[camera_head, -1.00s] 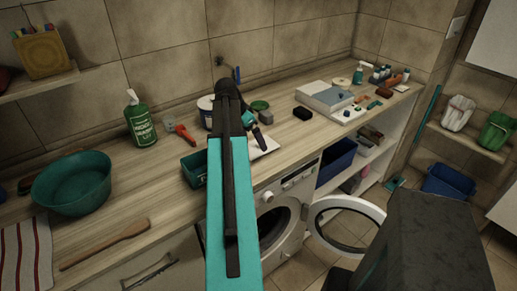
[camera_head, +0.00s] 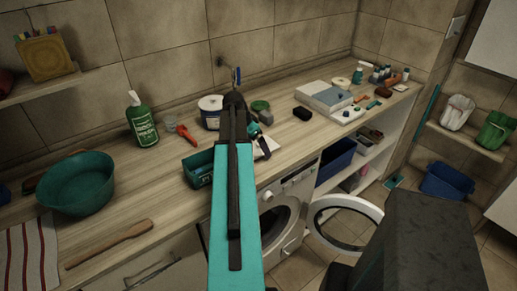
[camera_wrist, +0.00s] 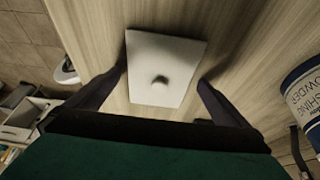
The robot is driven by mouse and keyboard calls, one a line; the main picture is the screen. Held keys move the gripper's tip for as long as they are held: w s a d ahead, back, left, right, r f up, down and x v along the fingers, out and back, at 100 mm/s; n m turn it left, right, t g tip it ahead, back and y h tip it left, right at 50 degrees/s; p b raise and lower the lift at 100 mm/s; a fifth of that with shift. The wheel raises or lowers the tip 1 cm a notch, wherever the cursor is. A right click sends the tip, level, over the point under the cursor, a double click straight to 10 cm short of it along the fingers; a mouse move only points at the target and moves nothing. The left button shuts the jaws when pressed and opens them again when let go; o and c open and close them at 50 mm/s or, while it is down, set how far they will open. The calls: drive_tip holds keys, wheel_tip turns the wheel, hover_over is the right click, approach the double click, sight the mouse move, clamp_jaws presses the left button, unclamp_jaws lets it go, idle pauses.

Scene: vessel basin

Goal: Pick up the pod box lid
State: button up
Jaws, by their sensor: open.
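A flat white rectangular plate, which looks like the pod box lid (camera_wrist: 150,55), lies on the wooden counter in the wrist view. A small dark knob or notch (camera_wrist: 161,79) shows at its middle. In the head view the lid (camera_head: 267,147) is partly hidden behind my gripper. My gripper (camera_wrist: 162,76) is open, with one dark finger to each side of the lid and a gap to each edge. The gripper (camera_head: 252,131) also shows in the head view, above the counter. Its height over the lid is hard to tell.
A dark green box (camera_head: 191,171) stands left of my arm, near the counter's front edge. A washing powder tub (camera_head: 209,112) stands close behind; it also shows in the wrist view (camera_wrist: 304,90). The washer door (camera_head: 340,222) hangs open.

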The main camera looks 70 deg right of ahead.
sight(257, 148)
idle(0.3)
drive_tip(key=c, duration=1.1)
drive_tip(key=shift+r, duration=0.15)
drive_tip(key=shift+r+b, duration=0.85)
drive_tip(key=shift+r, duration=0.6)
drive_tip(key=shift+s+a+r, duration=0.15)
drive_tip(key=shift+s, duration=0.05)
drive_tip(key=s+a+r+b, duration=0.1)
drive_tip(key=s+a+b, duration=0.3)
drive_tip(key=s+a, duration=0.5)
drive_tip(key=s, duration=0.3)
drive_tip(key=shift+s+r, duration=0.3)
drive_tip(key=shift+r, duration=0.1)
